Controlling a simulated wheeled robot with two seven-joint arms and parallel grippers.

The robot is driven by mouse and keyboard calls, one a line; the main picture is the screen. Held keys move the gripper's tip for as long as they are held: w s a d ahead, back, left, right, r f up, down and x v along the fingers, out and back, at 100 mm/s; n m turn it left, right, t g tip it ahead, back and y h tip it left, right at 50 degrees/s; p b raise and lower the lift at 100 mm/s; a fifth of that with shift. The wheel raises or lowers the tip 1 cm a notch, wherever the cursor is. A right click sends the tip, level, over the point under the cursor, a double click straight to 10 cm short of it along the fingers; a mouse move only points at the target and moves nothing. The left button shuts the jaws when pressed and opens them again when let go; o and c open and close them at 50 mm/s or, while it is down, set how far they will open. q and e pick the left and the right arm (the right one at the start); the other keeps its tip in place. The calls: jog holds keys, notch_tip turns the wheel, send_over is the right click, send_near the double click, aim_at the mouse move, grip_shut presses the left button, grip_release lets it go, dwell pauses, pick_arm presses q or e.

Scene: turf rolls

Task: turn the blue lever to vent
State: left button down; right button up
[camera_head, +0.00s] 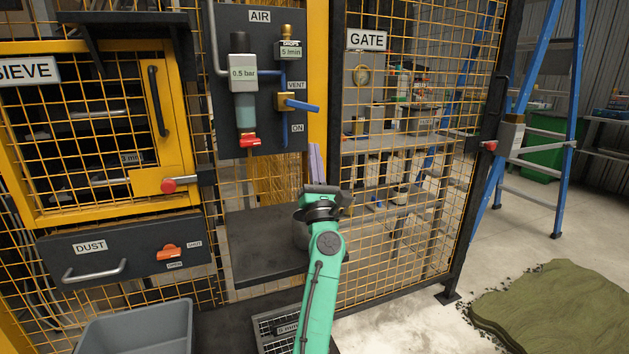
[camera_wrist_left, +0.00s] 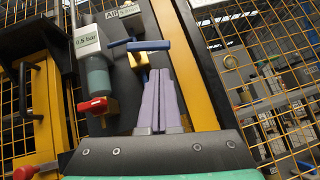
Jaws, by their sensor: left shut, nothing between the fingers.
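The blue lever (camera_head: 302,106) sits on a brass valve on the dark AIR panel (camera_head: 262,28). It points right and slightly down, between the VENT label (camera_head: 296,86) above and the ON label (camera_head: 297,128) below. It also shows in the left wrist view (camera_wrist_left: 150,45), just beyond my fingertips. My left gripper (camera_head: 315,147) has its pale purple fingers shut with nothing between them. Its tips are below the lever's free end in the head view and appear apart from it. The fingers fill the middle of the left wrist view (camera_wrist_left: 161,73). My right gripper is not in view.
A regulator (camera_head: 243,72) with a red handle hangs left of the valve. A yellow post (camera_head: 317,75) and the mesh GATE (camera_head: 366,39) stand to the right. The SIEVE cabinet and DUST drawer (camera_head: 120,252) are at left. A dark shelf (camera_head: 262,245) lies below the panel.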

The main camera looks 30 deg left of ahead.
pick_arm(q)
jog(key=b+v, duration=0.1)
jog(key=v, duration=0.4)
jog(key=shift+f, duration=0.25)
jog(key=shift+s+d+f, duration=0.15)
jog(key=shift+s+d, duration=0.1)
jog(key=shift+s, duration=0.05)
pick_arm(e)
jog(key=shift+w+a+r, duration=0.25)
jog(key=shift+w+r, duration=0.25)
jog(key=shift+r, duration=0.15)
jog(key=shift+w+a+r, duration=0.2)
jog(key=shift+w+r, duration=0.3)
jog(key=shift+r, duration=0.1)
